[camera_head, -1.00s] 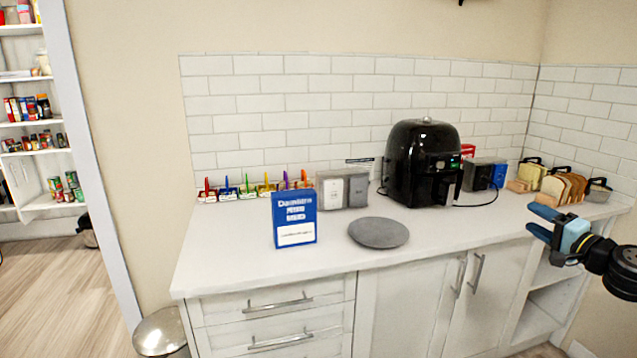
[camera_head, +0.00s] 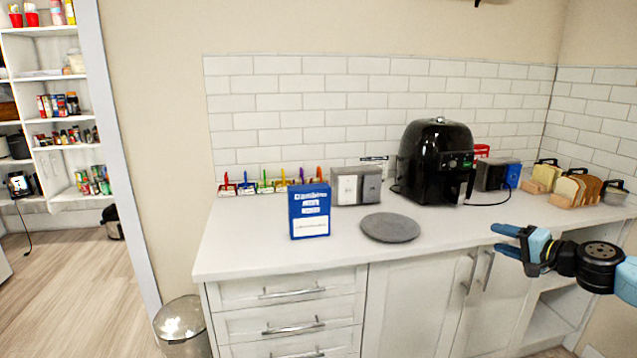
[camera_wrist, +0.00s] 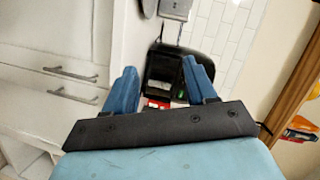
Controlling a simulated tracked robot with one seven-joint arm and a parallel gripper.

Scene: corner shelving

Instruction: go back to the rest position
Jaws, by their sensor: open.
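My gripper (camera_head: 502,239) is at the right of the head view, in front of the counter's front edge, with its blue fingers pointing left. In the wrist view my gripper (camera_wrist: 158,82) shows its two blue fingers spread apart with nothing between them. The black air fryer (camera_wrist: 160,72) appears beyond the fingertips there, apart from them. No task object is held.
The white counter (camera_head: 260,245) carries a blue box (camera_head: 309,211), a grey round plate (camera_head: 390,228), the air fryer (camera_head: 437,160), and bread slices (camera_head: 575,188). A metal bin (camera_head: 182,325) stands at the lower left. Pantry shelves (camera_head: 50,110) and open floor (camera_head: 60,260) are at the left.

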